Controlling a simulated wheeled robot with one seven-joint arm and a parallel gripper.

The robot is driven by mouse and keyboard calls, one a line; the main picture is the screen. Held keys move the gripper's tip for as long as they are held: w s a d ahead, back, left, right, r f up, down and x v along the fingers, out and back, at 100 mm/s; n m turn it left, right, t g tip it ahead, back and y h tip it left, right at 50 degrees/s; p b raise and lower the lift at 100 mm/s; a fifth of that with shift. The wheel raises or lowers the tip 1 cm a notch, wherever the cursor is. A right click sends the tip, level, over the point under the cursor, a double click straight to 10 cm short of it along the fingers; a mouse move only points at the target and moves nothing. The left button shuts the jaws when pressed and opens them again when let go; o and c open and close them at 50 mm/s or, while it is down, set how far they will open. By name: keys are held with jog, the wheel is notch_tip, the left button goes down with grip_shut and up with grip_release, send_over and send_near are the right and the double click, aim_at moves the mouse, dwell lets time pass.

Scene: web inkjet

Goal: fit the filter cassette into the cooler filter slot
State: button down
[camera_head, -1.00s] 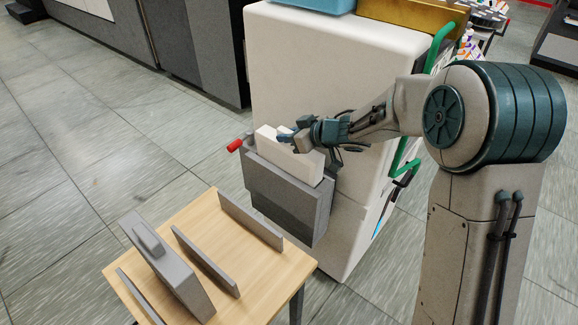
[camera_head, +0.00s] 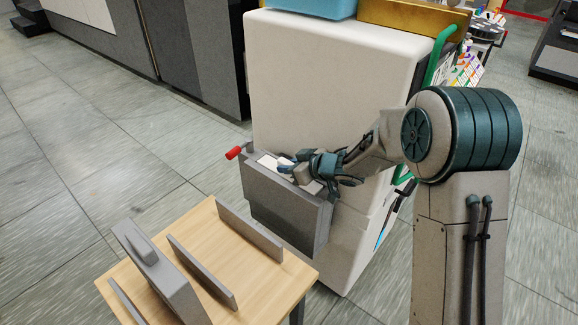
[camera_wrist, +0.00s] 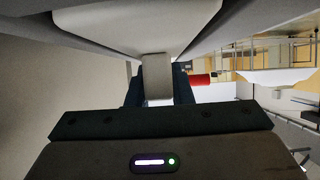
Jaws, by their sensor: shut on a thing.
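The white filter cassette (camera_head: 267,161) sits low in the top slot of the grey cooler housing (camera_head: 284,207) on the side of the white cabinet. Only a thin strip of its top shows. My gripper (camera_head: 289,170) is at the slot's mouth, shut on the cassette's grip tab. In the wrist view the tab (camera_wrist: 157,78) is between my fingers, with a pale broad surface beyond it. My gripper hides part of the cassette and slot, so I cannot tell whether it is fully seated.
A red-tipped lever (camera_head: 234,152) sticks out at the housing's left end. A wooden table (camera_head: 205,228) in front has upright grey dividers and a grey block with a handle (camera_head: 160,270). The white cabinet (camera_head: 330,70) stands behind. Open floor lies to the left.

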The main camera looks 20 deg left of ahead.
jog(key=c, duration=1.3)
grip_release()
jog(key=shift+r, duration=0.15)
jog(key=p+v, duration=0.2)
jog(key=v, duration=1)
jog(key=shift+d, duration=0.1)
